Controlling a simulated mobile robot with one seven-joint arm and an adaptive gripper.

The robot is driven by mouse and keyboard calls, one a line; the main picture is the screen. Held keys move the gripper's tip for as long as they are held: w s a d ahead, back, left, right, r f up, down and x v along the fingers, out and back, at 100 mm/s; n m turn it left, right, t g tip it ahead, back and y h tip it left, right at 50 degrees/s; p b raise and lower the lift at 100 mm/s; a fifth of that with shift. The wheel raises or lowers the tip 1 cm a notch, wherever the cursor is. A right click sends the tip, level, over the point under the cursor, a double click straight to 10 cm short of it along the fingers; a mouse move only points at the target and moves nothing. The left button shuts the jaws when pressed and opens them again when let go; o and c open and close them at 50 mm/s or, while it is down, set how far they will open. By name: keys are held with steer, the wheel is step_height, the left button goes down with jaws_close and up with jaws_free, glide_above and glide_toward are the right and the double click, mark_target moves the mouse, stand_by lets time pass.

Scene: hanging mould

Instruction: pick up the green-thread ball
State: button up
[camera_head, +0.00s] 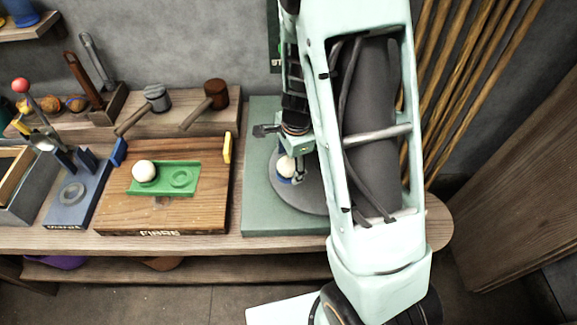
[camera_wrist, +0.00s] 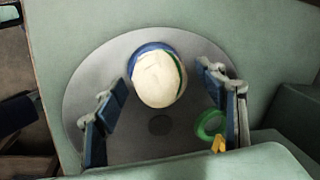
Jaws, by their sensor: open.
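In the wrist view, a cream ball (camera_wrist: 158,79) with a green line along its right side sits on a blue ring (camera_wrist: 143,49) on a round grey plate (camera_wrist: 90,75). My gripper (camera_wrist: 161,76) is open, with one blue-padded finger to the left of the ball and one to the right, both apart from it. In the head view this ball (camera_head: 285,167) is partly hidden by my gripper (camera_head: 285,160). A second cream ball (camera_head: 145,171) rests on the left of a green tray (camera_head: 160,191); no thread shows on it.
A green ring (camera_wrist: 209,124) and a small yellow piece show near my right finger. The wooden block (camera_head: 205,210) under the green tray stands left of the green board (camera_head: 255,215). Mallets (camera_head: 213,95) lie on a raised shelf behind. Poles (camera_head: 470,70) lean at the right.

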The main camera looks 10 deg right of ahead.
steer(key=shift+c, duration=0.3)
steer(key=c, duration=1.2)
steer(key=shift+r, duration=0.1)
steer(key=shift+c, duration=0.2)
